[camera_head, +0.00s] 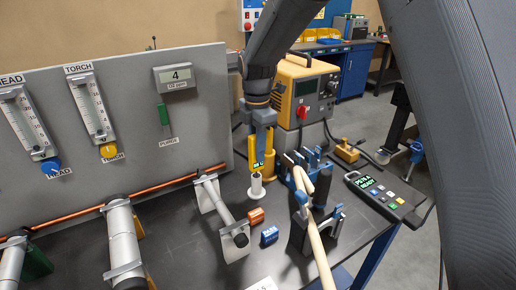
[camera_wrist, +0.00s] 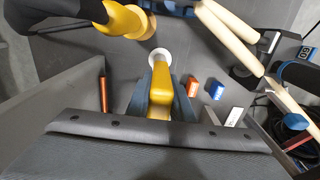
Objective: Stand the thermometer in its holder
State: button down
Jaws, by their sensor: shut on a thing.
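The thermometer is a yellow handheld body (camera_head: 257,153) with a small lit green display. My gripper (camera_head: 263,122) is shut on it and holds it roughly upright. In the wrist view the yellow thermometer (camera_wrist: 162,90) sits between the two blue-grey fingers of my gripper (camera_wrist: 160,100). A white round holder (camera_head: 257,187) stands on the dark bench just below the thermometer. In the wrist view the holder's pale rim (camera_wrist: 160,54) shows beyond the thermometer's far end. The thermometer's lower end looks close above the holder; whether they touch I cannot tell.
An orange block (camera_head: 256,216) and a blue block (camera_head: 270,235) lie in front of the holder. A grey gauge panel (camera_head: 135,120) stands left.

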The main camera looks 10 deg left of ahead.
jog(key=shift+f+b, duration=0.4)
jog(key=shift+f, duration=0.7)
jog(key=c, duration=1.5)
grip_release()
